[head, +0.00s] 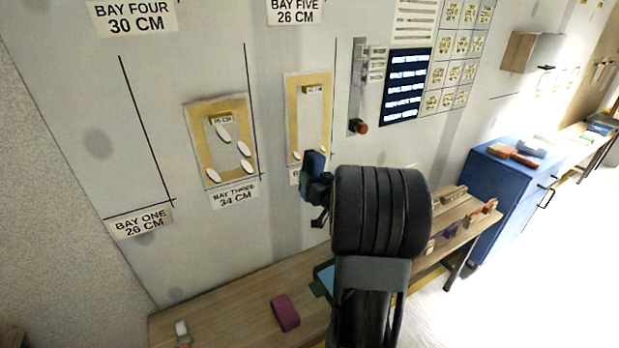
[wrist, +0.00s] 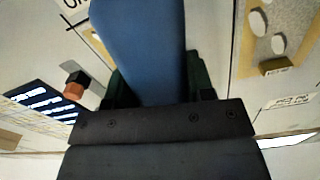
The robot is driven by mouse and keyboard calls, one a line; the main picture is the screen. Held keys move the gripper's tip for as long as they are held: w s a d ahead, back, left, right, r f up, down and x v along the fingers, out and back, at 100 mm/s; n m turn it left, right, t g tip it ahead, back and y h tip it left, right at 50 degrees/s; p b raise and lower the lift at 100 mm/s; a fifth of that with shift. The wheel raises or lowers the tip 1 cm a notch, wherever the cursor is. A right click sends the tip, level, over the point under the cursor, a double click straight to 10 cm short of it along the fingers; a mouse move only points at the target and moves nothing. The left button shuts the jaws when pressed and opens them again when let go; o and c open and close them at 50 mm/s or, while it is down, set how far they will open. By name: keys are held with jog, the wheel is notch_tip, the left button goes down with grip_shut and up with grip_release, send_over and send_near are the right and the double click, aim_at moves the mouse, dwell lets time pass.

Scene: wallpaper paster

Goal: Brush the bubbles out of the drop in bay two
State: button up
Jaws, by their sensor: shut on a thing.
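The drop above the partly hidden "B…" label (head: 294,177), apparently bay two, is a tan-edged panel (head: 292,108) with a grey middle. It has a small brown tag (head: 312,89) at its top and pale oval bubbles (head: 296,154) near its bottom edge. My gripper (head: 317,182) is shut on a blue block-like thing (head: 315,162), seemingly the brush. It is in front of the panel's lower edge and hides part of it; I cannot tell if it touches. In the wrist view the blue thing (wrist: 145,45) fills the upper middle.
The bay three panel (head: 194,135) with several white ovals is to the left. A lever with an orange-brown knob (head: 358,126) and a dark screen (head: 407,85) are to the right. A wooden bench (head: 235,305) below bears a maroon block (head: 285,312). A blue cabinet (head: 490,200) stands right.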

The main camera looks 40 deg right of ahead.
jog(key=shift+w+a, duration=0.1)
dwell(0.3)
jog(key=shift+w+b, duration=0.3)
jog(key=shift+w, duration=0.4)
jog(key=shift+w+d+b, duration=0.15)
jog(key=shift+w+d, duration=0.05)
jog(key=shift+w, duration=1.1)
jog(key=shift+w+d+b, duration=0.15)
jog(key=shift+w+d, duration=0.05)
jog(key=shift+w, duration=1.05)
jog(key=shift+w+d, duration=0.2)
jog(key=shift+w, duration=1.05)
jog(key=shift+s, duration=0.1)
dwell(1.1)
jog(key=shift+s+d, duration=0.2)
jog(key=shift+d, duration=1.25)
jog(key=shift+s+d, duration=0.2)
jog(key=shift+d, duration=1.25)
jog(key=shift+s+d, duration=0.1)
jog(key=shift+d, duration=0.55)
